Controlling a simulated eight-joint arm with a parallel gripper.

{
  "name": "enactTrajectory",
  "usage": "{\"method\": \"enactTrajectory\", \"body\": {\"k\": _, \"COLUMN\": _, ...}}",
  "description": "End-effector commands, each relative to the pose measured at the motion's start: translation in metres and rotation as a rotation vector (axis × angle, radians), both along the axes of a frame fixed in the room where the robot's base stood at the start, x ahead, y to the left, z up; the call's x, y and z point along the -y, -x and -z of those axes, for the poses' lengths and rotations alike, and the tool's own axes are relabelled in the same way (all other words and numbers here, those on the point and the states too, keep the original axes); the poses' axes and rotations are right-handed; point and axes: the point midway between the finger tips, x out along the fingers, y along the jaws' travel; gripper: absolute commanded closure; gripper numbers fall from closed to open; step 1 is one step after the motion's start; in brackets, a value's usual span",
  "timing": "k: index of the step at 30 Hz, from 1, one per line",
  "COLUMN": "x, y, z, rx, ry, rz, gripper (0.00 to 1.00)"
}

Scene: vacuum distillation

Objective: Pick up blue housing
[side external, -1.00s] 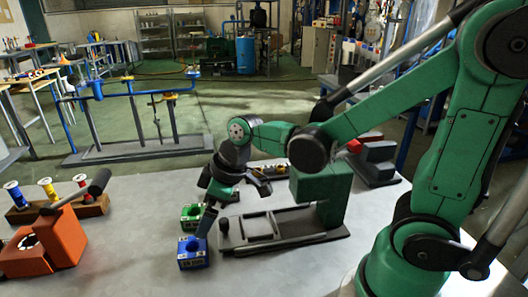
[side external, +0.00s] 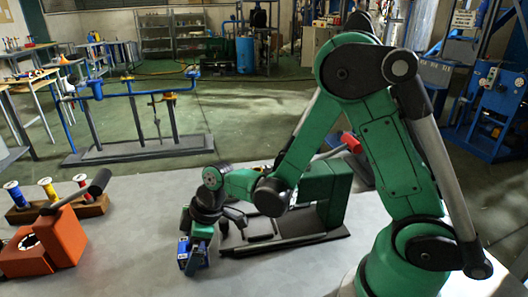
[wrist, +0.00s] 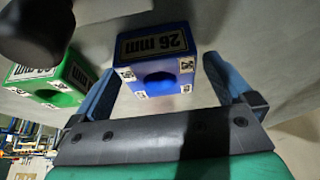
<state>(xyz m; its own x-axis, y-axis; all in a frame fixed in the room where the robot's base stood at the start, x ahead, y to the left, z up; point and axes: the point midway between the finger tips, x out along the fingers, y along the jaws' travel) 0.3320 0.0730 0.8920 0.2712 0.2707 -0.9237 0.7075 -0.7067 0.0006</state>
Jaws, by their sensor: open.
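The blue housing (wrist: 150,62), a block with a round hole and a "26 mm" label, stands on the table. In the side view the blue housing (side external: 201,260) is partly covered by my gripper (side external: 193,262). The green housing (wrist: 50,82) is left of the left finger in the wrist view and hidden behind my gripper in the side view.
An orange block with a lever (side external: 58,238) and a wooden rack of coloured spools (side external: 58,208) stand at the left. A grey fixture plate (side external: 300,240) lies right of my gripper. The table between the orange block and the blue housing is clear.

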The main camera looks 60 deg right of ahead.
Motion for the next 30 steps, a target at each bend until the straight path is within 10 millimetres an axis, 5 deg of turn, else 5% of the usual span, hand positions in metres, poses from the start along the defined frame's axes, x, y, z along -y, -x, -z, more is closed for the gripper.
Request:
{"method": "enactTrajectory", "body": {"k": 9, "x": -0.0006, "y": -0.0004, "z": 0.0018, "rx": 0.0, "ry": 0.0, "rz": 0.001, "gripper": 0.03}}
{"method": "enactTrajectory", "body": {"k": 18, "x": -0.0005, "y": -0.0005, "z": 0.0016, "rx": 0.0, "ry": -0.001, "rz": 0.001, "gripper": 0.88}}
{"method": "enactTrajectory", "body": {"k": 20, "x": -0.0005, "y": -0.0005, "z": 0.0016, "rx": 0.0, "ry": -0.001, "rz": 0.001, "gripper": 1.0}}
{"method": "enactTrajectory", "body": {"k": 30, "x": -0.0005, "y": -0.0007, "z": -0.0011, "rx": 0.0, "ry": -0.001, "rz": 0.001, "gripper": 1.0}}
